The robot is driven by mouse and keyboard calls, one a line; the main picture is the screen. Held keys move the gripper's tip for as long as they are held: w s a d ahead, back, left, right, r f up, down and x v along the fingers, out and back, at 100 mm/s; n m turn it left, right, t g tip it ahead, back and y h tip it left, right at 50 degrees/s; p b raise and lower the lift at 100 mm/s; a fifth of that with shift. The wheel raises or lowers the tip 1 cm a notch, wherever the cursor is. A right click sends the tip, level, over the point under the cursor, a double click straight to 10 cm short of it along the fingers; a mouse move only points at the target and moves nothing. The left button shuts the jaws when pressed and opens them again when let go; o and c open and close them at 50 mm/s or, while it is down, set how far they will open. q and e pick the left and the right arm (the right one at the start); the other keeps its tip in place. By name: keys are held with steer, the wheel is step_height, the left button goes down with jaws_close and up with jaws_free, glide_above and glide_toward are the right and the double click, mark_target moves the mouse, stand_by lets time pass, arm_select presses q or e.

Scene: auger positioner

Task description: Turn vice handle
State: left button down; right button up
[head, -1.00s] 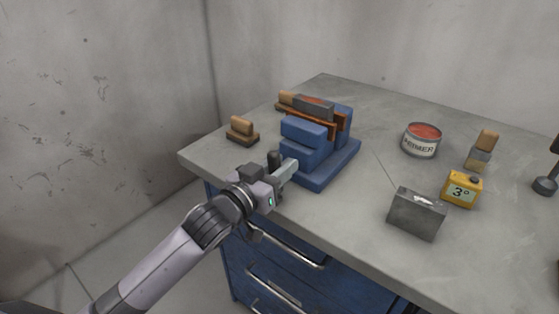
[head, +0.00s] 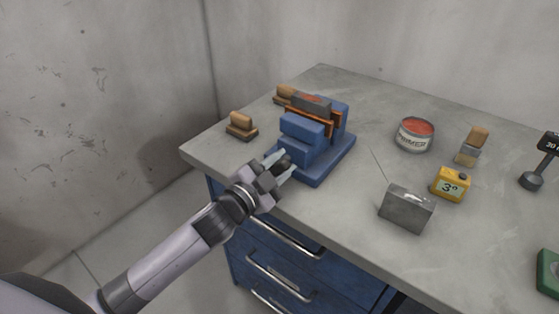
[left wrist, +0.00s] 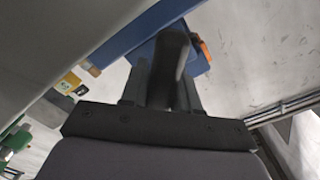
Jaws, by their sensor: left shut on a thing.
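The blue vice (head: 325,168) stands on the workbench near its left front edge. A grey block (head: 311,104) sits between its orange-brown jaws. My left gripper (head: 281,166) is at the front of the vice, shut on the dark vice handle (head: 284,160), with one finger on each side of it. The left wrist view shows the dark handle (left wrist: 172,58) between my fingers, with part of the blue vice (left wrist: 143,54) behind it. The handle's far end is hidden. My right gripper is not in view.
Wooden-handled brushes (head: 240,122) lie left of the vice. A primer tin (head: 414,135), a grey metal box (head: 406,209) and a yellow container (head: 451,184) stand to the right. Blue drawers with metal handles (head: 286,240) are below the worktop (head: 352,215).

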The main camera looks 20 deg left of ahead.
mark_target(273, 173)
arm_select(q)
steer(key=c, duration=1.8)
jaws_free()
steer(key=shift+m, duration=0.7)
steer(key=shift+c, duration=0.2)
steer(key=o, duration=0.9)
steer(key=shift+v, duration=3.6)
steer(key=shift+d, duration=0.1)
